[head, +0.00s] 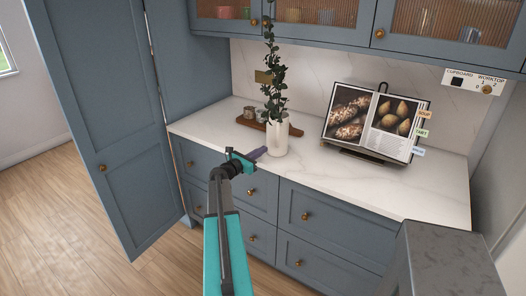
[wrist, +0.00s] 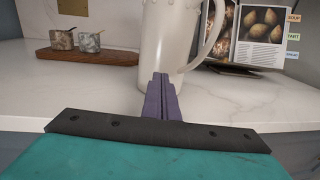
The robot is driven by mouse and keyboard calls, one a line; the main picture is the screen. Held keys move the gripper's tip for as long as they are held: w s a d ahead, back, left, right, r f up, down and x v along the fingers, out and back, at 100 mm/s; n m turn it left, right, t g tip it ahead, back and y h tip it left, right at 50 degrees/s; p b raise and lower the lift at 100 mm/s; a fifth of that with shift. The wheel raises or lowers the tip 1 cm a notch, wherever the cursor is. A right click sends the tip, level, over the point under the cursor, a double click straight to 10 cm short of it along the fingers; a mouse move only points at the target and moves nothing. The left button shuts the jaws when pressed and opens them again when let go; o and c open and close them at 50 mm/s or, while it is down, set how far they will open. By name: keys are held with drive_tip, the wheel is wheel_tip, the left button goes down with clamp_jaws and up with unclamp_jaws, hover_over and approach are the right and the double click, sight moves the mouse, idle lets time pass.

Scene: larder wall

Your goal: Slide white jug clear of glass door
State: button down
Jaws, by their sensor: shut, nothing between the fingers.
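The white jug (head: 277,134) stands upright on the worktop, with leafy stems rising from it in the head view. In the wrist view the jug (wrist: 166,45) fills the upper middle, its handle on the right and its top cut off. My gripper (head: 263,151) is shut and empty, low in front of the jug. In the wrist view its purple fingers (wrist: 161,82) overlap the jug's lower body; I cannot tell whether they touch it. The ribbed glass doors (head: 421,21) of the wall cupboards are above, and look shut.
A wooden board (head: 262,123) with small pots (head: 249,112) lies left of the jug. A cookbook on a stand (head: 372,120) is to the right. The white worktop (head: 325,175) is bare between jug and book and along the front. A tall blue door (head: 103,120) stands at left.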

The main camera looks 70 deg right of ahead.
drive_tip(key=b+v, duration=0.3)
drive_tip(key=v, duration=0.8)
drive_tip(key=shift+w+a, duration=0.15)
drive_tip(key=shift+a, duration=0.2)
